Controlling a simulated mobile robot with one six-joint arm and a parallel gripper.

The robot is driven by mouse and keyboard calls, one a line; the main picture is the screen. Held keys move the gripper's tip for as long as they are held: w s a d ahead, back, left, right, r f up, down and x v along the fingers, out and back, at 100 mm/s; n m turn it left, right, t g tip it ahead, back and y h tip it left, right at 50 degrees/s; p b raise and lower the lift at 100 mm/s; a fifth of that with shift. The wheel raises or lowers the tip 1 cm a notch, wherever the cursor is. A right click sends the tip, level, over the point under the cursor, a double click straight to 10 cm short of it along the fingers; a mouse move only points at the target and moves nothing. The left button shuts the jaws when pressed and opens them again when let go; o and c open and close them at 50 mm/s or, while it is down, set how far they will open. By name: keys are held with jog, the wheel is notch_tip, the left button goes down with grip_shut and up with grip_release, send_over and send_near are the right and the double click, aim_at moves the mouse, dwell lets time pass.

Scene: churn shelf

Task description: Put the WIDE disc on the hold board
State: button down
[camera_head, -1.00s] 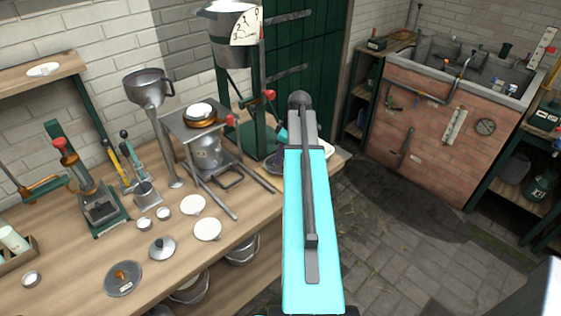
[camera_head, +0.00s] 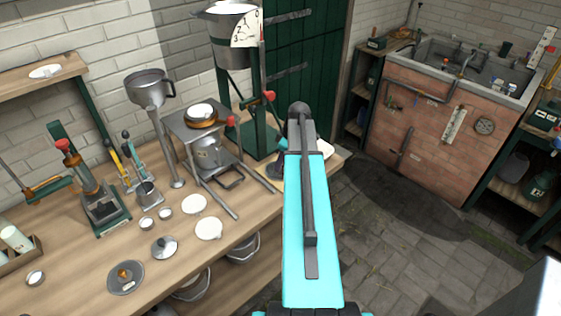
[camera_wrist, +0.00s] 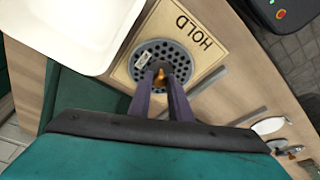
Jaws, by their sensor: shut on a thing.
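In the wrist view, a grey perforated disc (camera_wrist: 148,54) with an orange knob (camera_wrist: 160,77) lies over the light wooden hold board (camera_wrist: 207,62), which is marked HOLD. My gripper (camera_wrist: 161,84) is shut on the knob between its two dark fingers. The disc is inside the board's outline, but I cannot tell whether it touches the board. In the head view my own arm hides most of the gripper and disc. Another dark disc with an orange knob (camera_head: 125,277) lies on the near left of the bench.
A white tray (camera_wrist: 75,30) sits close beside the board in the wrist view. The bench (camera_head: 75,250) holds a press (camera_head: 99,200), a metal stand (camera_head: 208,150), a lidded knob piece (camera_head: 165,247) and white discs (camera_head: 208,228). The brick sink (camera_head: 440,125) stands across open floor.

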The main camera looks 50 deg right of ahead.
jog(key=shift+f, duration=0.2)
jog(key=c, duration=1.6)
grip_release()
jog(key=shift+c, duration=0.2)
jog(key=shift+r, duration=0.15)
jog(key=b+v, duration=0.3)
jog(key=v, duration=0.9)
jog(key=shift+d+r, duration=0.1)
jog(key=shift+r, duration=0.05)
